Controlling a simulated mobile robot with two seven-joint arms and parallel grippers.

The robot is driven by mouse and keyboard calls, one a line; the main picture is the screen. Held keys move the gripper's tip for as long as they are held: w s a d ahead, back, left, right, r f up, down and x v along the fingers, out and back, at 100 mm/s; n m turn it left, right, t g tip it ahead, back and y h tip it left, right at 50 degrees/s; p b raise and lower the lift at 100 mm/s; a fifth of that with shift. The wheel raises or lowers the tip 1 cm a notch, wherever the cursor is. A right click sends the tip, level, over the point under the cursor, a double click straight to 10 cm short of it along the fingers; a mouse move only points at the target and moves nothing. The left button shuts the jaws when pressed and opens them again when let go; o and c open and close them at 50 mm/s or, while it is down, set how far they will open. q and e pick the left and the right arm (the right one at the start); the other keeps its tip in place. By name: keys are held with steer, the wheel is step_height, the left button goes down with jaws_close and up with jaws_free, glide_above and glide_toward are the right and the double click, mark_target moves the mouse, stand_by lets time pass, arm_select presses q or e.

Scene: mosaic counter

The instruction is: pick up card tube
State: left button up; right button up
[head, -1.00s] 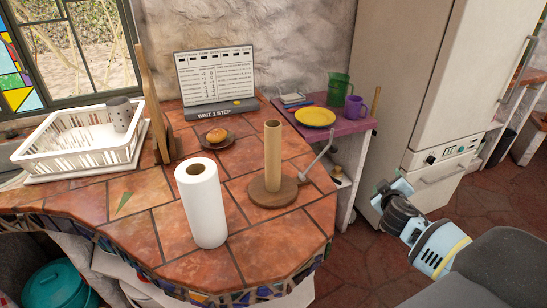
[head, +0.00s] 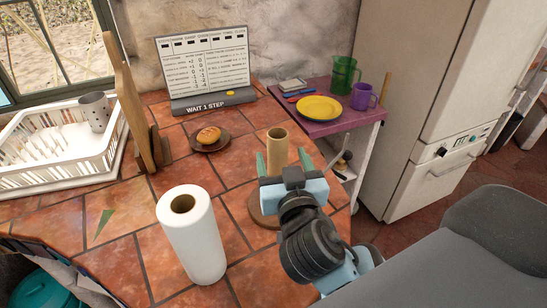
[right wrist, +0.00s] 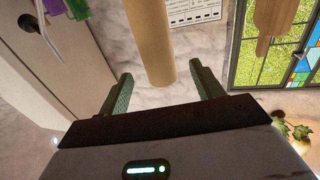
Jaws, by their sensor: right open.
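The card tube (head: 277,150) is a plain tan cylinder standing upright on a round wooden base (head: 260,208) on the tiled counter. My right gripper (head: 283,164) is open and empty in front of the tube, with one green finger on each side of it in the picture. It hides the tube's lower part and much of the base. In the right wrist view the tube (right wrist: 150,40) shows in line with the gap between the open fingers (right wrist: 162,85). I cannot tell whether the tube is inside the jaws. My left gripper is not in view.
A white paper roll (head: 192,240) stands left of my right gripper. A bun (head: 208,135) on a small plate and a sign board (head: 205,70) are behind. A dish rack (head: 60,135) is at left. A purple side table (head: 340,122) holds a yellow plate (head: 320,108) and mugs.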

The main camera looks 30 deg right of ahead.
mark_target(276, 137)
steer(key=shift+s+a, duration=0.1)
steer(key=shift+s, duration=0.05)
steer(key=shift+w+r, duration=0.1)
steer(key=shift+w, duration=0.1)
steer(key=shift+x, duration=0.8)
steer(key=shift+w, duration=0.25)
steer(key=shift+w+d+p, duration=0.25)
steer(key=shift+p, duration=0.05)
steer(key=x, duration=0.2)
steer(key=p+x, duration=0.1)
steer(key=x, duration=0.1)
steer(key=shift+r, duration=0.2)
steer(key=shift+w+d+f, duration=0.1)
steer(key=shift+w, duration=0.15)
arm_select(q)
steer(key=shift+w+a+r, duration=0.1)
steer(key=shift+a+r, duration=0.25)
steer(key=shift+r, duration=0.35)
